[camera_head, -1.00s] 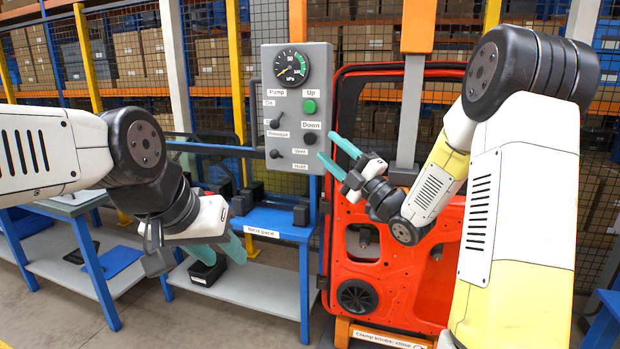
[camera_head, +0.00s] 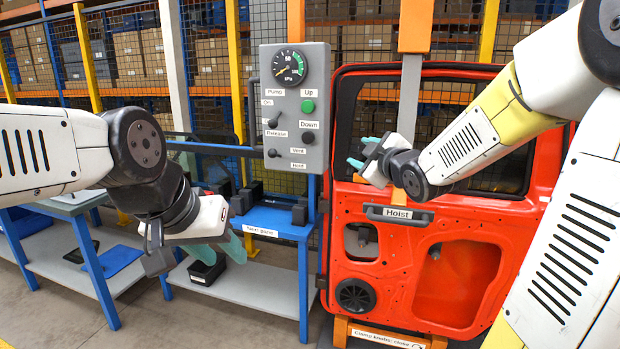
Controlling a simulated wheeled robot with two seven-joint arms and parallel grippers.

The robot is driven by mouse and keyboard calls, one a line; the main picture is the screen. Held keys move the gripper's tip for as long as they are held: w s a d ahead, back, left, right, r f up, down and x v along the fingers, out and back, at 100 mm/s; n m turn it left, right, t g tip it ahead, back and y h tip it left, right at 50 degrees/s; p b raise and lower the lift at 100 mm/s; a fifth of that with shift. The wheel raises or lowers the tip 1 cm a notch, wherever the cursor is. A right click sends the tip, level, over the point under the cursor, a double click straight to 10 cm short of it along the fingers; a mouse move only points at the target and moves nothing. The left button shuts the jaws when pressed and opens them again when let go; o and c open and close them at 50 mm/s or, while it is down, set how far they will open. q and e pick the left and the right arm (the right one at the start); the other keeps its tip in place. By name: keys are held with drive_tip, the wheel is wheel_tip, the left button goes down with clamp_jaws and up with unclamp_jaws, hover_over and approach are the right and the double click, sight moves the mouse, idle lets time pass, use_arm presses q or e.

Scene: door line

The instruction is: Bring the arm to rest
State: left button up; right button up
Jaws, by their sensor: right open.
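My right arm comes in from the right. Its gripper (camera_head: 366,152) is open and empty, with teal fingertips pointing left. It hangs in front of the upper part of the red door (camera_head: 510,220), right of the control panel's lower end, and appears clear of both. My left arm comes in from the left. Its gripper (camera_head: 222,248) points down and right, with teal fingers near the blue stand; the jaw gap is hard to make out. The grey control panel (camera_head: 312,110) has a gauge (camera_head: 289,67), a green Up button (camera_head: 308,106), a dark Down button and two levers.
The hoist handle (camera_head: 397,215) sits on the red door below my right gripper. A blue stand (camera_head: 280,224) with dark blocks stands below the panel. A grey workbench is at the left. Mesh fencing and shelves of boxes (camera_head: 215,60) stand behind.

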drive_tip(key=s+f+m+g, duration=0.3)
drive_tip(key=s+m, duration=0.1)
drive_tip(key=s, duration=0.5)
drive_tip(key=s+d+f+m+g+h, duration=0.1)
drive_tip(key=s+f+m+g, duration=0.1)
drive_tip(key=s, duration=0.7)
drive_tip(key=s+f+m+g+h, duration=0.1)
drive_tip(key=s+f+m+g, duration=0.2)
drive_tip(key=s, duration=0.7)
drive_tip(key=m+g, duration=0.2)
drive_tip(key=m, duration=0.2)
drive_tip(key=shift+d+f, duration=0.3)
use_arm(q)
drive_tip(key=shift+o, duration=0.4)
